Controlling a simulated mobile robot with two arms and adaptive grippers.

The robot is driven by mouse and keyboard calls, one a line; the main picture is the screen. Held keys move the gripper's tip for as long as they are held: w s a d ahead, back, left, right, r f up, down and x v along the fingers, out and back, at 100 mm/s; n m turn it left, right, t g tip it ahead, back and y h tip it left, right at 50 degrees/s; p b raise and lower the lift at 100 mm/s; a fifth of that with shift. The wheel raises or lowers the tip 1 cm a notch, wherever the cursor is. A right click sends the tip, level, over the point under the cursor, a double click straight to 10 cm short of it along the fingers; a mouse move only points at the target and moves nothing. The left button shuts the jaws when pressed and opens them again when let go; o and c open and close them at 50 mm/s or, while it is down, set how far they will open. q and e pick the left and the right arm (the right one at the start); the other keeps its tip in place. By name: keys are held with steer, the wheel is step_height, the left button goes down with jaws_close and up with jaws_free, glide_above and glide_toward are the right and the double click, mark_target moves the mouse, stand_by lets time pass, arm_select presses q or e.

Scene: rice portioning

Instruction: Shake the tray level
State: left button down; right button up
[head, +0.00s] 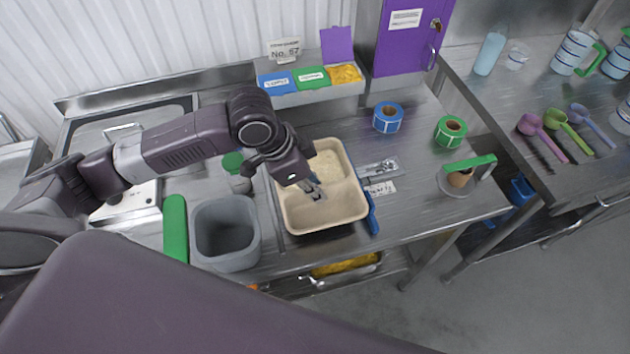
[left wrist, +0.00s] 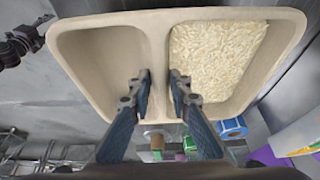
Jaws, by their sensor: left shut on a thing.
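A beige tray (head: 357,211) with two compartments is at the middle of the steel counter in the head view. Its divider (left wrist: 158,48) runs between an empty compartment and one with white rice (left wrist: 215,58). The rice (head: 325,166) lies in the far compartment in the head view and covers its floor fairly evenly. My left gripper (head: 315,189) is shut on the divider, its fingers (left wrist: 160,90) on either side of it. I cannot tell whether the tray touches the counter. A dark gripper-like part (left wrist: 25,40), probably my right gripper, shows small in the left wrist view.
A grey bin (head: 225,235) stands close left of the tray. A blue tape roll (head: 388,117) and a green tape roll (head: 450,131) stand to the right. A lidded bin row (head: 311,83) is behind. Scoops (head: 553,129) lie on the right counter.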

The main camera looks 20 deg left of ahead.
arm_select(q)
steer(key=shift+w+a+f, duration=0.1)
steer(key=shift+w+a, duration=0.15)
steer(key=shift+w, duration=0.15)
steer(key=shift+s+d+f, duration=0.1)
steer(key=shift+s+f, duration=0.05)
steer(key=shift+f, duration=0.6)
steer(key=shift+f, duration=0.15)
steer(key=shift+f, duration=0.55)
